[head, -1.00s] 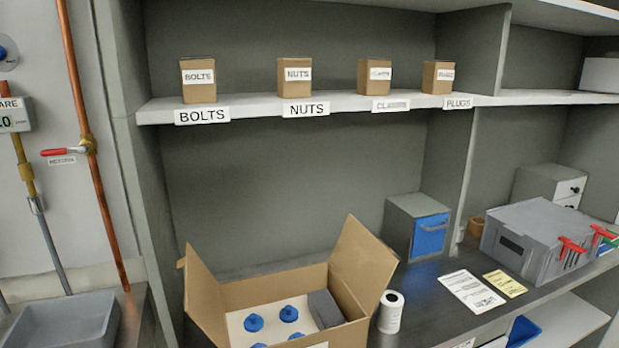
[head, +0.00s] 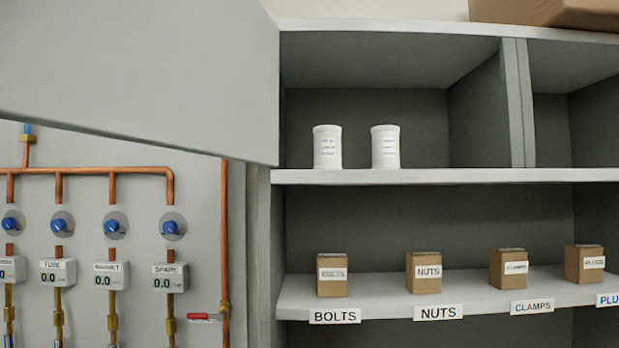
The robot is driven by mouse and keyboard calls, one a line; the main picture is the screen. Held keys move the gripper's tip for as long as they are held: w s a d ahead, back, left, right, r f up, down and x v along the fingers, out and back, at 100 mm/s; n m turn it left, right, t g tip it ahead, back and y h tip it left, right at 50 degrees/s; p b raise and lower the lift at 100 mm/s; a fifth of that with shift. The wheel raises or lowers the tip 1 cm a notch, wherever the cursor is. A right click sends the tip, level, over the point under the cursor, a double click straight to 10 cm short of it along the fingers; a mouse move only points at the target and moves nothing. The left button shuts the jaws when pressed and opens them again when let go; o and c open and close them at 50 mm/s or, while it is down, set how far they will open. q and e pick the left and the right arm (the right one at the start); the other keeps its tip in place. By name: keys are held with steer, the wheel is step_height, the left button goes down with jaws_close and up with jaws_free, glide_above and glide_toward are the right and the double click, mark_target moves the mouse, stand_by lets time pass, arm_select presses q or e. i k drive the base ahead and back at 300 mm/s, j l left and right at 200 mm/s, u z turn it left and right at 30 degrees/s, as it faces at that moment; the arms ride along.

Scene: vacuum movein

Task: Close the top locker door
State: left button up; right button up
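The top locker door (head: 140,75) is a large grey panel at the upper left of the head view. It stands open, swung out to the left from the left side of the top locker (head: 365,75). Its outer end runs out of the picture. Inside the top locker, two white jars (head: 327,147) and (head: 385,147) stand on the white shelf board (head: 430,176). Neither of my grippers shows in the head view.
Below is a shelf (head: 390,300) with cardboard boxes labelled for nuts, clamps and plugs, and a BOLTS label at left. Copper pipes (head: 110,171) with blue knobs and gauges, and a red-handled valve (head: 200,316), are on the left wall. A brown box (head: 560,12) lies on top.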

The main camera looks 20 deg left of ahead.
mark_target(197, 76)
steer(key=k+j+z, duration=0.1)
steer(key=j, duration=0.4)
steer(key=k+j+z, duration=0.1)
steer(key=j, duration=0.35)
steer(key=k+j+z, duration=0.1)
steer(key=j, duration=0.4)
